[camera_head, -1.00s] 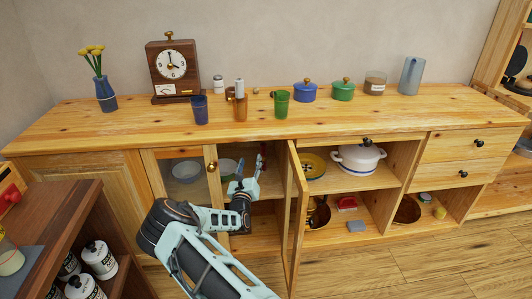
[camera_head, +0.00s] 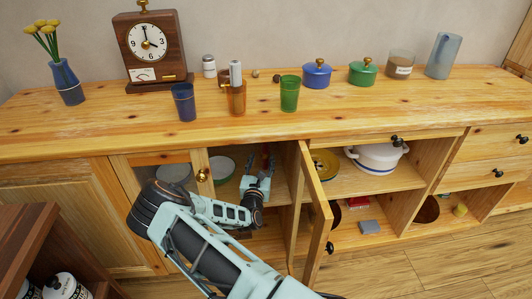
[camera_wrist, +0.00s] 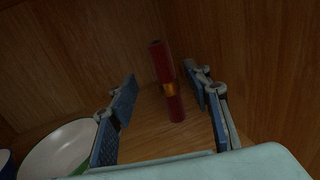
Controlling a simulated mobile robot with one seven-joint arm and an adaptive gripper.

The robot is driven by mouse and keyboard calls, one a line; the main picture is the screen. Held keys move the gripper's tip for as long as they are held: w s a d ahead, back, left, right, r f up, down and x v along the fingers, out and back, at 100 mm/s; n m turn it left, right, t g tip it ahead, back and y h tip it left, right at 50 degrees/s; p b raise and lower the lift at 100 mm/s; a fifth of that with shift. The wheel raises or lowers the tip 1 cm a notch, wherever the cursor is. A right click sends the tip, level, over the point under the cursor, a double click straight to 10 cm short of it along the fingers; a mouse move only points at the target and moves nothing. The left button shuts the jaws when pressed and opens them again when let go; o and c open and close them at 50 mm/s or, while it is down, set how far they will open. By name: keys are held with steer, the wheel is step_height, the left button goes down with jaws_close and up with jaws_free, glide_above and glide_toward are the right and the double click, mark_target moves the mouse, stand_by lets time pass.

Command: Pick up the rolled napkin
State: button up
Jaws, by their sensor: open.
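The rolled napkin (camera_wrist: 166,88) is a dark red roll with a gold band around its middle. In the wrist view it stands roughly upright on the wooden shelf, near the inner corner of the cabinet. My gripper (camera_wrist: 163,88) is open, with one blue-padded finger to the left and one to the right of the napkin in the picture. The napkin looks farther in than the fingers, and I see no contact. In the head view my gripper (camera_head: 258,179) reaches into the open cabinet compartment; the napkin cannot be made out clearly there.
A white bowl (camera_wrist: 62,150) lies left of my gripper on the shelf. The open cabinet door (camera_head: 317,215) stands just right of my arm. The glass-fronted door's knob (camera_head: 202,175) is on the left. Cups, pots and a clock (camera_head: 148,45) stand on the countertop.

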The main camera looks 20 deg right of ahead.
mark_target(265, 147)
steer(key=b+x, duration=0.3)
steer(key=x, duration=0.5)
steer(key=shift+w+d, duration=0.1)
steer(key=shift+d, duration=0.15)
steer(key=shift+w+d+r, duration=0.1)
steer(key=shift+w+d, duration=0.05)
steer(key=shift+w, duration=0.2)
jaws_close()
steer(key=shift+r, duration=0.1)
